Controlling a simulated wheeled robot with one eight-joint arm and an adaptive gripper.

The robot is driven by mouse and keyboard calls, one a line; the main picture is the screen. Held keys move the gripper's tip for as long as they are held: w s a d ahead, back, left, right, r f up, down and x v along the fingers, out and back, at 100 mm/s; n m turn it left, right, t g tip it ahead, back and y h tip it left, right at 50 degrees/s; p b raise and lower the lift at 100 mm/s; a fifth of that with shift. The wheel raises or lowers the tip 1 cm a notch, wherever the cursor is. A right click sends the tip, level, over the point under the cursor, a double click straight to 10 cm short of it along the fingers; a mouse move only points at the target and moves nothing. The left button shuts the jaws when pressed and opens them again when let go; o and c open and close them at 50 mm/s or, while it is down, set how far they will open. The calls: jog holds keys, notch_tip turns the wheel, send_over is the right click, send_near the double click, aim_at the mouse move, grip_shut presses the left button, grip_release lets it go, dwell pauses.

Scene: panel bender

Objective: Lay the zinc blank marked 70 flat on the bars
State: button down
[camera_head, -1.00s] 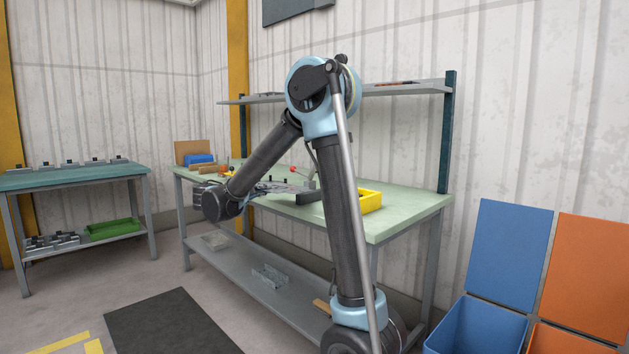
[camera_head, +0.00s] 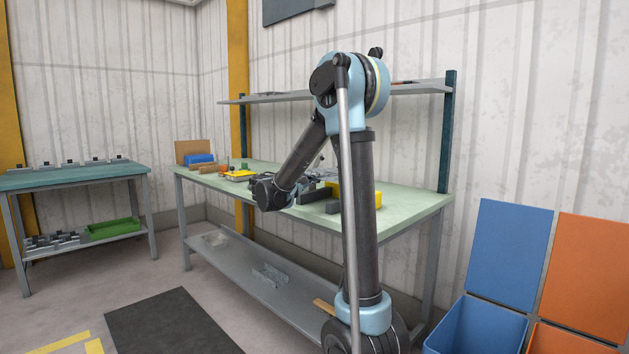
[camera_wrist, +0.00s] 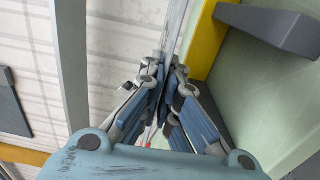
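In the wrist view my gripper (camera_wrist: 168,62) has its fingers drawn close together on a thin grey sheet (camera_wrist: 176,28), seen nearly edge-on. This looks like the zinc blank; no number can be read on it. The sheet extends beyond the fingertips. Dark grey bars (camera_head: 313,194) lie on the green workbench (camera_head: 405,208) just right of my wrist in the head view. One dark bar (camera_wrist: 268,27) shows at the upper right of the wrist view, apart from the sheet. In the head view my arm hides most of the gripper and the sheet.
A yellow object (camera_head: 366,194) stands on the bench behind my arm. A smaller yellow item (camera_head: 238,175), a blue bin (camera_head: 199,159) and a brown board (camera_head: 193,149) are at the bench's left end. A shelf (camera_head: 415,88) runs above. The bench's front right is clear.

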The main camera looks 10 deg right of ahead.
jog(key=shift+f, duration=3.95)
jog(key=shift+f, duration=0.35)
jog(key=c, duration=1.7)
grip_release()
jog(key=v, duration=1.2)
jog(key=shift+d, duration=0.1)
